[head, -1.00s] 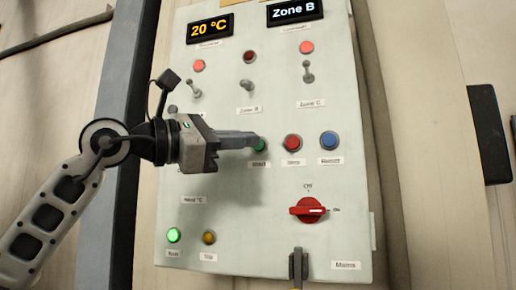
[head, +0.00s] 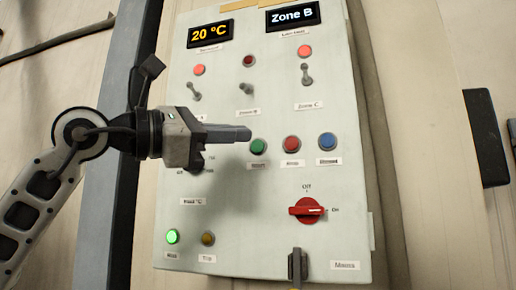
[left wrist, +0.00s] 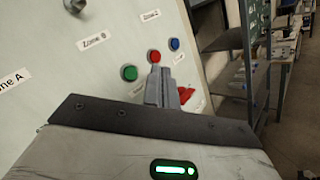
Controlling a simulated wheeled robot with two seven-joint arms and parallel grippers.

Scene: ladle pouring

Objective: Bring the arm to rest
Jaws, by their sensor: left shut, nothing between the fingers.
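My left gripper (head: 247,134) is shut and empty in front of the control panel (head: 230,225). In the head view its tips show just above and left of the green start button (head: 258,146), which is uncovered. In the left wrist view the shut fingers (left wrist: 163,75) point toward the panel, near the red button (left wrist: 154,57) and the green button (left wrist: 129,73). The gripper body hides part of the panel's left middle. My right gripper is not in view.
The panel also holds a blue button (head: 327,141), a red rotary switch (head: 307,210), toggle switches, a lit green lamp (head: 172,237) and a dark lever (head: 297,264) at the bottom. Displays read 20 °C and Zone B. Shelving (left wrist: 222,42) stands right in the wrist view.

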